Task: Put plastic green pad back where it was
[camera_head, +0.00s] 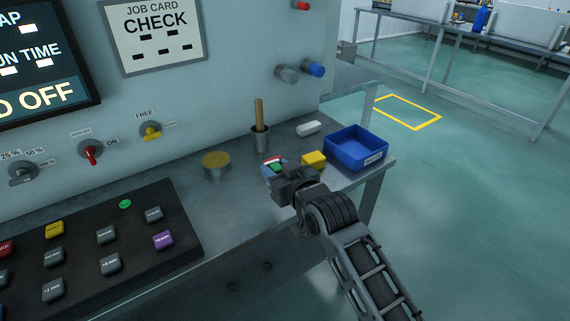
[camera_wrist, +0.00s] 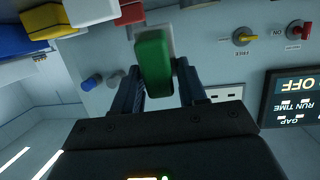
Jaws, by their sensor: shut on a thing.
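The green pad (camera_wrist: 153,65) is a small green block with rounded edges. In the wrist view it stands between the two fingers of my gripper (camera_wrist: 158,85), which is shut on it. In the head view a bit of the green pad (camera_head: 276,167) shows just beyond my gripper (camera_head: 283,174), over the right part of the grey bench. A pale surface lies behind the pad in the wrist view; I cannot tell whether the pad touches it. My gripper hides much of this spot in the head view.
A red piece (camera_head: 271,160) and a yellow block (camera_head: 314,159) are close by. A blue bin (camera_head: 371,162) stands at the right bench end, with a white block (camera_head: 308,128) behind. A cup with a wooden handle (camera_head: 260,138) and a yellow-topped tin (camera_head: 216,172) stand left.

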